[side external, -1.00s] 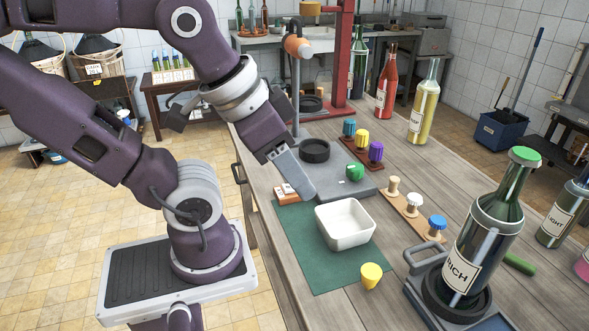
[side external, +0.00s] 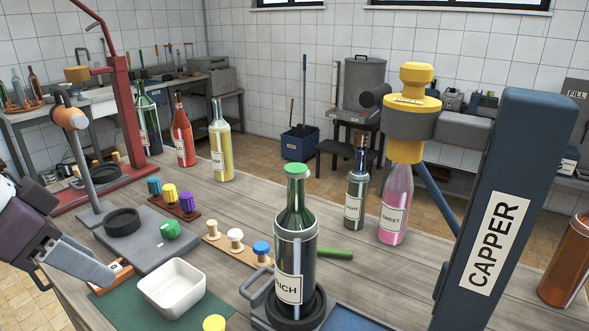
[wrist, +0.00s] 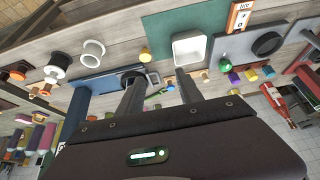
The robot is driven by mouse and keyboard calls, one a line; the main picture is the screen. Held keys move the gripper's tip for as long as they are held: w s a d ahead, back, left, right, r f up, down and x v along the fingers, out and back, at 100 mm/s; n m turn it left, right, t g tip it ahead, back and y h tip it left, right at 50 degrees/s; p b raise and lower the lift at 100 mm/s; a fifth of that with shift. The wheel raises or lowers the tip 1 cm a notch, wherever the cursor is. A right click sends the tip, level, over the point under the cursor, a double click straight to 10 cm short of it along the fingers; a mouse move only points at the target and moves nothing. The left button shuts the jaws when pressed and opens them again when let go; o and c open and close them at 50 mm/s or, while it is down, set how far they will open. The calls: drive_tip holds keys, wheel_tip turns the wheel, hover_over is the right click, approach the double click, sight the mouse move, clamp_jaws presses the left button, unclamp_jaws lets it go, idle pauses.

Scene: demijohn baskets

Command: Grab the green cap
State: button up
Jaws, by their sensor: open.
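A small green cap (side external: 170,229) with a ridged side sits on the right part of the grey plate (side external: 150,256), in front of a black ring. It also shows in the wrist view (wrist: 226,64), right of the fingers. A second, brighter green cap (side external: 295,170) sits on top of the upright dark bottle (side external: 295,219). My gripper (side external: 112,278) is at the left, left of and nearer than the loose green cap and apart from it. In the wrist view my gripper (wrist: 157,76) has its fingers spread with nothing held between them.
A white square bowl (side external: 172,287) stands on a green mat near my gripper. A yellow cap (side external: 214,323) lies near the front. Racks hold teal, yellow and purple caps (side external: 170,193) and wooden, white and blue stoppers (side external: 235,239). The blue capper (side external: 500,200) rises at right.

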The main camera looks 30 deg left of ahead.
drive_tip(key=shift+o, duration=0.5)
drive_tip(key=shift+o, duration=1.3)
wheel_tip(320, 180, up, 14)
drive_tip(key=m+g+h, duration=0.4)
drive_tip(key=m, duration=0.9)
hover_over(295, 168)
drive_tip(key=s+a, duration=0.1)
drive_tip(key=a, duration=0.2)
drive_tip(key=x, duration=0.6)
